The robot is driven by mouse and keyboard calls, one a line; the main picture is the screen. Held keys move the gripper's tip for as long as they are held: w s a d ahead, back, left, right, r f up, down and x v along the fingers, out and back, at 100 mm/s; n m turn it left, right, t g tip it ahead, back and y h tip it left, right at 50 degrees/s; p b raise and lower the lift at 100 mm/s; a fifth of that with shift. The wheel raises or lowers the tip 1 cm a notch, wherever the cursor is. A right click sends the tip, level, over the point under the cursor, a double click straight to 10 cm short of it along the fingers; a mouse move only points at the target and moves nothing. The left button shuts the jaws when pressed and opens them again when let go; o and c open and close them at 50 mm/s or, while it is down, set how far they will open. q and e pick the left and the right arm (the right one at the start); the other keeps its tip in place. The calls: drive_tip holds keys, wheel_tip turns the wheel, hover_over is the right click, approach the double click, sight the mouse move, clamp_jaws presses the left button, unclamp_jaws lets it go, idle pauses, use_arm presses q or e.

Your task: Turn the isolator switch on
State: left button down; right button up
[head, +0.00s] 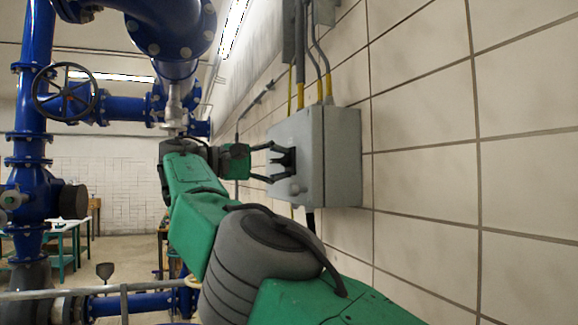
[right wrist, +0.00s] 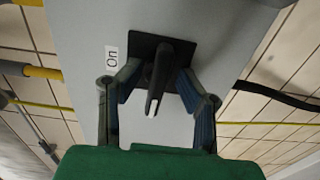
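The isolator switch is a black handle on a square black plate (right wrist: 158,58), on the front of a grey wall box (head: 342,150). Its handle (right wrist: 156,80) sticks out toward the right wrist camera. An upside-down "On" label (right wrist: 112,57) is left of the plate in that view. My right gripper (head: 268,163) is at the box front with its fingers apart. In the right wrist view my right gripper (right wrist: 160,97) has one finger on each side of the handle, with visible gaps; contact at the tips cannot be told. My left gripper is not in view.
Grey conduits with yellow ends (head: 328,86) run up from the box along the tiled wall (head: 425,110). Blue pipes with a black handwheel (head: 65,92) stand at the left. A rail (head: 125,300) crosses low at the left. Green tables are farther back.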

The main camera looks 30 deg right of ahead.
drive_tip(key=shift+a, duration=0.25)
drive_tip(key=shift+v, duration=0.8)
clamp_jaws()
drive_tip(key=shift+a+r, duration=0.15)
drive_tip(key=shift+a, duration=0.05)
drive_tip(key=shift+s+d, duration=0.2)
drive_tip(key=shift+d, duration=0.45)
drive_tip(key=shift+a+m, duration=0.15)
drive_tip(key=shift+m, duration=1.15)
drive_tip(key=m, duration=1)
drive_tip(key=shift+m, duration=0.4)
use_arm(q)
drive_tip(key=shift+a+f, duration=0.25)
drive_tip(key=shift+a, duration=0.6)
use_arm(e)
drive_tip(key=shift+m, duration=2.1)
